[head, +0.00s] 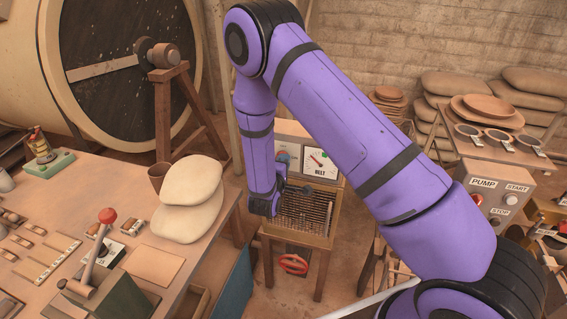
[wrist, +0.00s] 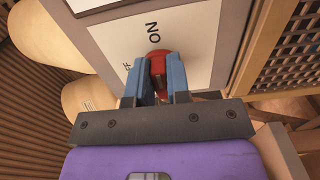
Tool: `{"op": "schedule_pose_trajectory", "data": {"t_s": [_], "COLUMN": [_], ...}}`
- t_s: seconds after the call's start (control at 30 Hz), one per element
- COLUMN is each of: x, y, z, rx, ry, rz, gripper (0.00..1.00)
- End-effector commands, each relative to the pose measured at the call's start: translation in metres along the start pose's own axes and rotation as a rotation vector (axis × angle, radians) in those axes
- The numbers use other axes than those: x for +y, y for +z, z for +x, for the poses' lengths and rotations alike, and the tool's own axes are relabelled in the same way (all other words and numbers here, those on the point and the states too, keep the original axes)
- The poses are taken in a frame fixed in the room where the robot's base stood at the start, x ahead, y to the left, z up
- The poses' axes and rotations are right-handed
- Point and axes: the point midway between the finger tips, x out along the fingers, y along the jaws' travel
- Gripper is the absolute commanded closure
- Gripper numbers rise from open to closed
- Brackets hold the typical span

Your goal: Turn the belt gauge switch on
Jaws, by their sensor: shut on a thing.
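The belt gauge (head: 320,163) is a white dial marked BELT with a needle, on a box on a wooden stand in the head view. The switch (wrist: 158,57) is red and sits on a white panel (wrist: 194,45) in the wrist view. ON is printed beside it, and a partly covered label reads "FF". My gripper (wrist: 160,78) has its blue fingers on either side of the red switch, shut on it. In the head view my gripper (head: 283,158) is at the left of the dial, and the switch is hidden behind it.
A wooden lattice (wrist: 293,45) is close to the right of the panel. A red handwheel (head: 293,264) hangs below the stand. The left workbench (head: 153,264) holds a red-knobbed lever (head: 107,216) and pale sacks (head: 190,200). A PUMP box (head: 494,190) stands at the right.

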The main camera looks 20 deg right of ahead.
Motion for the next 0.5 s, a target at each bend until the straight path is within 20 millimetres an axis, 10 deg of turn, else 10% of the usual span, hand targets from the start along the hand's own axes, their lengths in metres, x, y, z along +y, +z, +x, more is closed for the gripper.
{"op": "schedule_pose_trajectory", "data": {"t_s": [0.17, 0.2, 0.3, 0.5], "x": [-0.0021, -0.0021, -0.0017, -0.0009], "y": [0.0003, 0.0003, 0.0002, 0.0001], "z": [-0.0017, -0.0017, -0.0014, -0.0008], "rx": [0.001, 0.001, 0.001, 0.001], "ry": [-0.006, -0.006, -0.005, -0.003], "rz": [-0.002, -0.002, -0.002, -0.001], "gripper": [1.00, 0.76, 0.57, 0.57]}}
